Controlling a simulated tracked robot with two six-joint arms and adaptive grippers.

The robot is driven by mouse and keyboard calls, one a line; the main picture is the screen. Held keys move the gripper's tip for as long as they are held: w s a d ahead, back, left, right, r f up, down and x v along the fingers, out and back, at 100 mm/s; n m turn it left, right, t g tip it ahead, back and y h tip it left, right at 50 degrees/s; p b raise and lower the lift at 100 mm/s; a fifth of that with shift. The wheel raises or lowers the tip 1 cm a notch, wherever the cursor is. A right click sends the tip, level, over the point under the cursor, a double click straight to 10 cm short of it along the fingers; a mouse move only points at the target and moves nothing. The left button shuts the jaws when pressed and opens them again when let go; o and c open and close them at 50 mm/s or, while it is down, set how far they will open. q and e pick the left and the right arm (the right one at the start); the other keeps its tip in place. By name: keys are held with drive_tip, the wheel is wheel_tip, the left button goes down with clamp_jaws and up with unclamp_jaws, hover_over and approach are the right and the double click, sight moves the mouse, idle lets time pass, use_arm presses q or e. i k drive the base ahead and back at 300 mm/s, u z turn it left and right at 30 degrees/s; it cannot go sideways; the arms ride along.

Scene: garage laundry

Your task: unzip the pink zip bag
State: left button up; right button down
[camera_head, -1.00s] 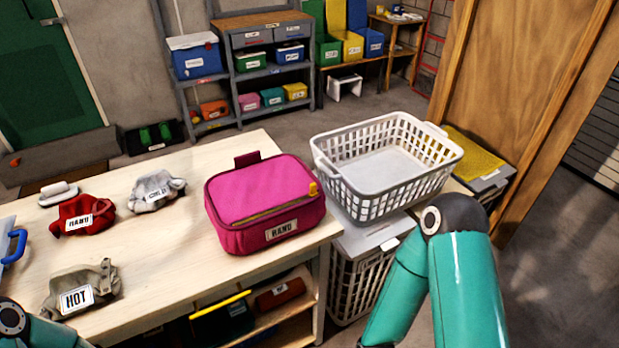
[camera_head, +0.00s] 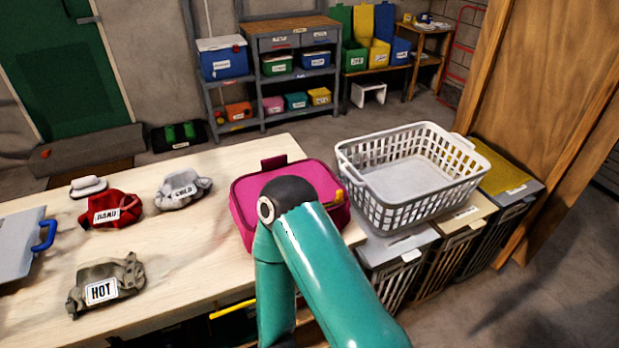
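The pink zip bag (camera_head: 256,182) sits on the right end of the wooden table (camera_head: 190,235). Its lid looks closed. From this view I cannot tell whether the arm touches the bag. Neither my right nor my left gripper is in view.
Red (camera_head: 109,211), grey (camera_head: 183,189) and olive (camera_head: 106,284) labelled cloth bundles lie left of the bag. A grey board with a blue handle (camera_head: 44,236) is at the left edge. A white laundry basket (camera_head: 385,205) stands close on the bag's right, on lidded hampers.

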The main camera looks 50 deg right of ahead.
sight(339, 199)
drive_tip(key=u, duration=0.05)
drive_tip(key=k, duration=1.2)
drive_tip(key=z, duration=0.95)
drive_tip(key=i, duration=1)
drive_tip(key=z, duration=0.05)
